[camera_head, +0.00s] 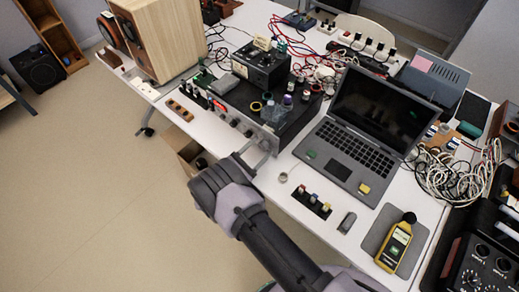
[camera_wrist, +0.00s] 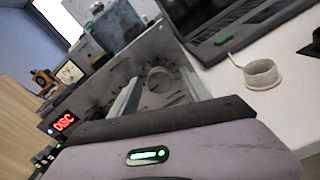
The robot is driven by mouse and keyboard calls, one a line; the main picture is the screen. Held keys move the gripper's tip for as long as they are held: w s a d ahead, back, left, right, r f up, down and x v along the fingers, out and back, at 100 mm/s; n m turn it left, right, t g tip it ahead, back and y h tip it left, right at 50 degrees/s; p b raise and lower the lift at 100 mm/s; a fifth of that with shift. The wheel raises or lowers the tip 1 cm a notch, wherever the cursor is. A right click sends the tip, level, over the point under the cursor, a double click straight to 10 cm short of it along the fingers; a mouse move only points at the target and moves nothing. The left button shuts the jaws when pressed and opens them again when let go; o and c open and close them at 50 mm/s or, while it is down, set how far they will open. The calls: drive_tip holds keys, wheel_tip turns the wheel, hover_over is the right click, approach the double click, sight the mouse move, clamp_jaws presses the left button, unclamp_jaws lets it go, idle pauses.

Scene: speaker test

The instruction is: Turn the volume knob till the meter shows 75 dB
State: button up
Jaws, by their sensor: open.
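My gripper (camera_head: 265,147) is in front of the black amplifier (camera_head: 246,103), near the right end of its front. In the wrist view my gripper (camera_wrist: 157,97) is open, with one finger on each side of a round grey knob (camera_wrist: 158,79) on the marked front panel. I cannot tell whether the fingers touch it. In the head view the gripper hides this knob. The yellow sound meter (camera_head: 392,250) lies on a grey mat (camera_head: 373,239) at the table's front right. Its small green screen is lit, but its reading is too small to read.
An open laptop (camera_head: 346,152) stands right of the amplifier. A white ring-shaped roll (camera_wrist: 261,74) lies on the table close to the gripper. A wooden speaker (camera_head: 165,40) stands at the back left. Tangled cables (camera_head: 457,177) lie at the right. A red display (camera_wrist: 63,122) reads DISC.

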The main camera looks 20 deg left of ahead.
drive_tip(key=shift+w, duration=0.1)
clamp_jaws()
drive_tip(key=shift+m+b, duration=0.3)
drive_tip(key=m+b, duration=0.2)
drive_tip(key=m, duration=0.1)
drive_tip(key=shift+f, duration=0.15)
drive_tip(key=m+b, duration=0.2)
drive_tip(key=m, duration=0.3)
drive_tip(key=shift+d+m+b, duration=0.1)
drive_tip(key=shift+m+b, duration=0.2)
drive_tip(key=shift+b, duration=0.1)
drive_tip(key=m+b, duration=0.2)
drive_tip(key=m, duration=0.2)
drive_tip(key=shift+m+b, duration=1.1)
drive_tip(key=shift+m, duration=1.3)
